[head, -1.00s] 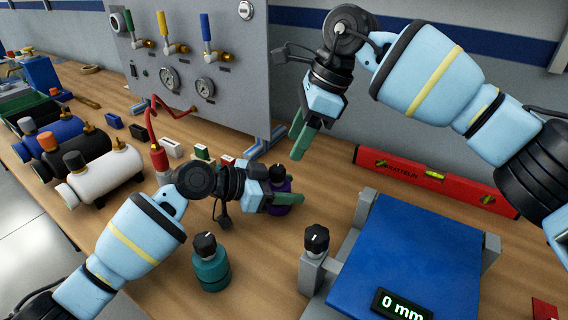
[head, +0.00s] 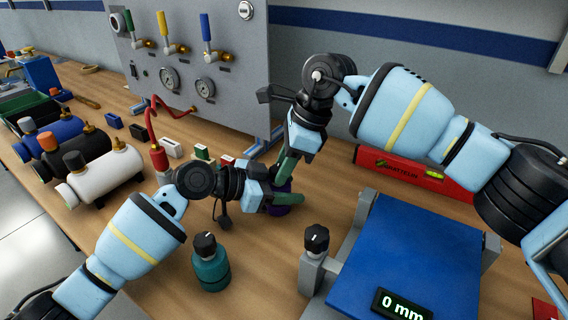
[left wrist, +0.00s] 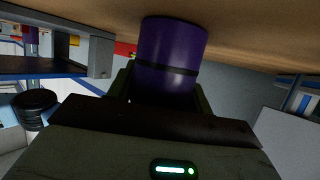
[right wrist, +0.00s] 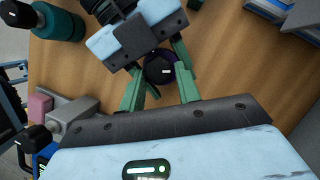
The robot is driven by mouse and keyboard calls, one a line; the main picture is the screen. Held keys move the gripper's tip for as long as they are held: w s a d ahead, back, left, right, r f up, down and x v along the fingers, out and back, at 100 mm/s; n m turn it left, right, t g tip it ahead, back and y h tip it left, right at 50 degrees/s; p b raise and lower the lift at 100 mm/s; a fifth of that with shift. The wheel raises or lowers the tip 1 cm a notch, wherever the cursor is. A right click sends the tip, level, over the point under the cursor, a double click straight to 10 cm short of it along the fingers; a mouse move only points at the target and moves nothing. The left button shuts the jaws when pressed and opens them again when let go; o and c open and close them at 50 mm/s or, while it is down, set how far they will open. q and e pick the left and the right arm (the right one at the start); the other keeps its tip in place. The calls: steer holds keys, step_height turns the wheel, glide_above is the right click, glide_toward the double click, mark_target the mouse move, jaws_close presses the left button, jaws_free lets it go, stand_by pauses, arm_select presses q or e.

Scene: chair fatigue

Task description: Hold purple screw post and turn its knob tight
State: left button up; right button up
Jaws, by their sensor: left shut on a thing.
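The purple screw post (head: 285,186) stands on the bench, mostly hidden in the head view by my grippers. It shows large in the left wrist view (left wrist: 172,52), between the fingers. My left gripper (head: 287,200) is shut on the post's body from the side. My right gripper (head: 285,172) points down over the post. In the right wrist view its open fingers (right wrist: 161,82) are on both sides of the post's black knob (right wrist: 160,69), with gaps visible. I cannot tell the exact height of the fingertips against the knob.
A teal post with a black knob (head: 211,264) stands close to my left arm. A blue-topped fixture (head: 405,262) reading "0 mm" is at the right. A red level (head: 410,175) lies behind. A gauge panel (head: 195,70) stands at the back.

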steer(key=c, duration=0.5)
steer(key=shift+s+m+t, duration=0.15)
steer(key=shift+m+t, duration=0.3)
steer(key=shift+m, duration=0.7)
steer(key=shift+s+m+t, duration=0.1)
steer(key=shift+m+t, duration=0.35)
steer(key=shift+m, duration=0.7)
steer(key=o, duration=1)
steer(key=shift+a, duration=0.1)
steer(key=shift+s+a, duration=0.1)
steer(key=shift+r, duration=0.1)
steer(key=shift+v, duration=4)
